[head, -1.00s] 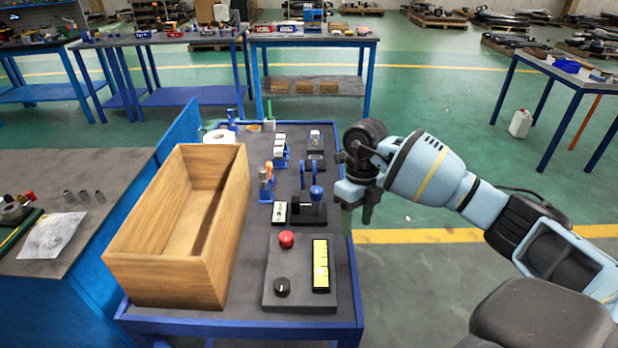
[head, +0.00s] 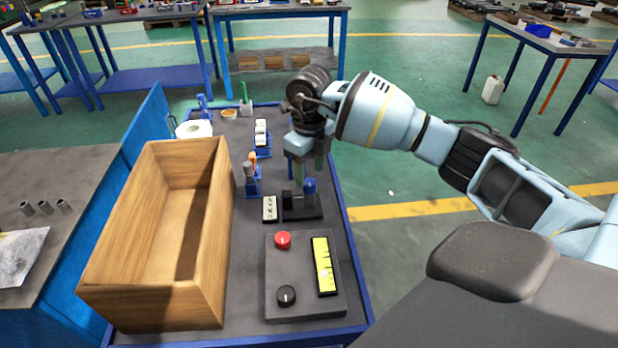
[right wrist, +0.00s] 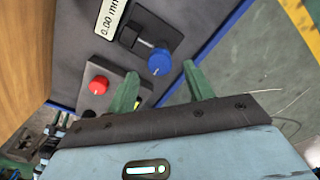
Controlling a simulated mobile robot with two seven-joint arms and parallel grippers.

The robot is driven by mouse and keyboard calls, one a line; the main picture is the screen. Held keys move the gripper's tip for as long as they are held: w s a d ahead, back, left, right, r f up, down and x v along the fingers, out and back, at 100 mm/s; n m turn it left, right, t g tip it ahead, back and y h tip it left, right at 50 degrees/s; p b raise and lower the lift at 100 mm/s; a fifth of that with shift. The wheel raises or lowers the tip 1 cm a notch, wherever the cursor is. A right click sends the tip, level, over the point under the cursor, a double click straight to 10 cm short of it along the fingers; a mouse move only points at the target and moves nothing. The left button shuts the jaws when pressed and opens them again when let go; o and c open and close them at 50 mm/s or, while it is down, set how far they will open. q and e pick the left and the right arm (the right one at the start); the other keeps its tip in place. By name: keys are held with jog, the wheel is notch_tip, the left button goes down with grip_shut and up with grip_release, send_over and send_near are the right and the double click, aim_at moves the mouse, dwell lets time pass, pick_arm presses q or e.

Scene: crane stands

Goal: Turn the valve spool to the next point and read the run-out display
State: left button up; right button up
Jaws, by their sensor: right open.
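The valve spool sits in a small black fixture on the cart, its blue round end (head: 310,187) facing up in the head view; the blue end also shows in the right wrist view (right wrist: 159,62). The run-out display (head: 269,209) is a small white panel left of the fixture; in the right wrist view (right wrist: 108,17) it reads 0.00 mm. My right gripper (head: 308,172) is open and empty, above and just behind the fixture. In the right wrist view its green fingers (right wrist: 161,88) stand apart, with the blue end ahead between them, not touched. My left gripper is not in view.
A control box with a red button (head: 283,240), a black knob (head: 286,295) and a yellow strip (head: 323,265) lies in front of the fixture. A tall wooden box (head: 160,235) fills the cart's left. Small blue stands (head: 251,180) are behind.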

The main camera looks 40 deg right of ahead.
aim_at(309, 181)
jog(key=shift+f, duration=1.6)
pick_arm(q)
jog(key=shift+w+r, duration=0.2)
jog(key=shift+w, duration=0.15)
pick_arm(e)
jog(key=c, duration=1)
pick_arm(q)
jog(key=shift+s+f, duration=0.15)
